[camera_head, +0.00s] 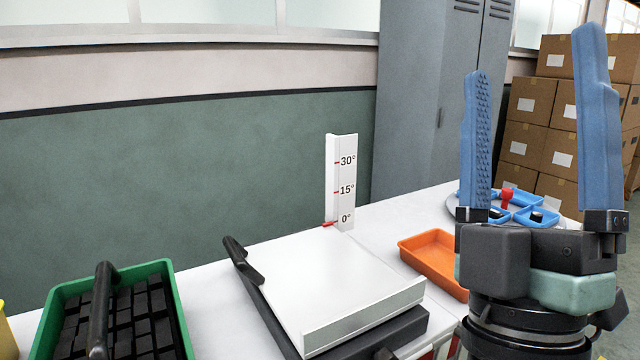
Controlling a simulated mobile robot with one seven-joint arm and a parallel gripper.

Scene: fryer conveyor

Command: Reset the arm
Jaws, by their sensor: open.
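My gripper (534,130) stands upright at the right of the view, with its two blue fingers pointing up. The fingers are wide apart and nothing is between them. It is in front of the right end of the white table (388,218) and hides part of what is there.
A white tilting plate (335,275) with a black handle lies by an angle scale (341,182). A green crate (165,268) of black blocks is at left. An orange tray (434,258) and a blue divided tray (523,211) are at right. Cardboard boxes (532,100) and grey lockers (425,90) stand behind.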

